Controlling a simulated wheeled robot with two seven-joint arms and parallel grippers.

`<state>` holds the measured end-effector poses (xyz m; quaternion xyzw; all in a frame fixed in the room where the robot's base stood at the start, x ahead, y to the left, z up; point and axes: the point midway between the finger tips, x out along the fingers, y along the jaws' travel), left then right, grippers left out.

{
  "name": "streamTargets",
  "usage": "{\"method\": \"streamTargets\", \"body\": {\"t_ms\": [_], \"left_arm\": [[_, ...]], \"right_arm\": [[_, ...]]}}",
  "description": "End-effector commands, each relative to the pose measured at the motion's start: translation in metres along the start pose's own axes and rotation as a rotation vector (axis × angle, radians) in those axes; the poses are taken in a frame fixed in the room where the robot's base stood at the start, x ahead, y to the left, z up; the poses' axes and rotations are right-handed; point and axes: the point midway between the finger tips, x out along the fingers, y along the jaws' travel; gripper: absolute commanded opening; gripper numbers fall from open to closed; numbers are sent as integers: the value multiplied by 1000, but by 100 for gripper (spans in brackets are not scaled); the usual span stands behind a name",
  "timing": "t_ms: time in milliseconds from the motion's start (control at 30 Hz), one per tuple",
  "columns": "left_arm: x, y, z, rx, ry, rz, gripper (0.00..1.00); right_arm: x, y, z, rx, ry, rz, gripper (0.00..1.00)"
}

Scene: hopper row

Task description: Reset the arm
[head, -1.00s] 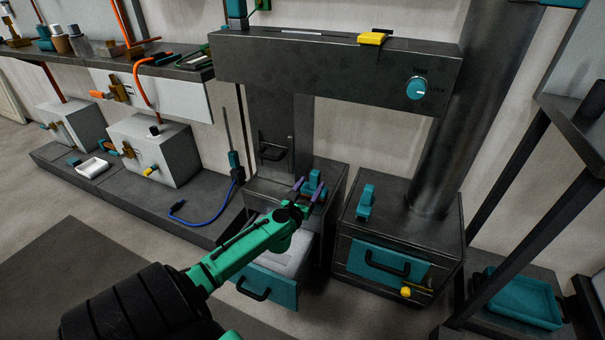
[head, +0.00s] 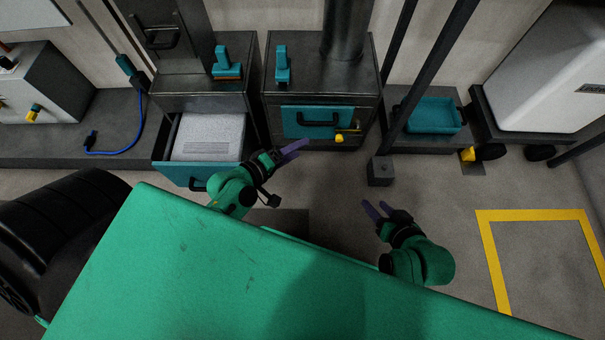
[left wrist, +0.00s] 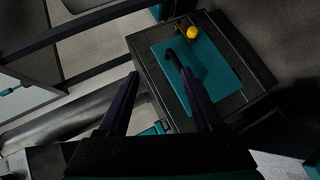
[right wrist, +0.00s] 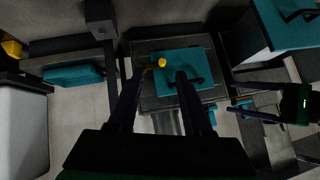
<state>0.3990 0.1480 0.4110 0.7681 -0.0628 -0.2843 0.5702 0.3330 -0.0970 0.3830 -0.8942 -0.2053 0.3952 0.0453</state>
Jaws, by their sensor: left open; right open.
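My left gripper (head: 292,149) has purple fingers and is open and empty. In the head view it shows just right of the open drawer, apart from the cabinets. Its fingers also frame the closed cabinet's teal front in the left wrist view (left wrist: 158,74). My right gripper (head: 376,210) is open and empty, further right and lower in the head view, over bare floor. Its spread fingers also show in the right wrist view (right wrist: 160,72), where my left gripper appears at the right edge. The green arms are partly hidden behind my large green body.
A left cabinet has an open teal drawer (head: 171,168) holding a pale grey block (head: 208,138). Beside it stands a cabinet with a closed teal front (head: 300,127) and yellow knob. A teal tray (head: 432,116) lies right of a dark post. Yellow-marked floor (head: 530,215) is at right.

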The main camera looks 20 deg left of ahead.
Motion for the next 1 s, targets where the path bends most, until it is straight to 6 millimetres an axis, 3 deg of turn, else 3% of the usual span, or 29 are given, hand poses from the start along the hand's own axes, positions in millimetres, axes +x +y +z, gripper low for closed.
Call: {"method": "streamTargets", "body": {"t_ms": [33, 100, 233, 800, 1000], "left_arm": [[-2, -5, 33, 279, -92, -70, 67], [-10, -13, 63, 656, -211, -151, 67], [-21, -22, 82, 1028, -332, -224, 67], [-24, -23, 82, 1079, -349, -239, 67], [-47, -35, 68, 1086, -417, -373, 67]], "right_arm": [[0, 0, 0, 0, 0, 0, 50], [0, 0, 0, 0, 0, 0, 50], [0, 0, 0, 0, 0, 0, 50], [-2, 1, 0, -2, -4, 3, 50], [-20, 19, 13, -7, -125, 79, 50]]}}
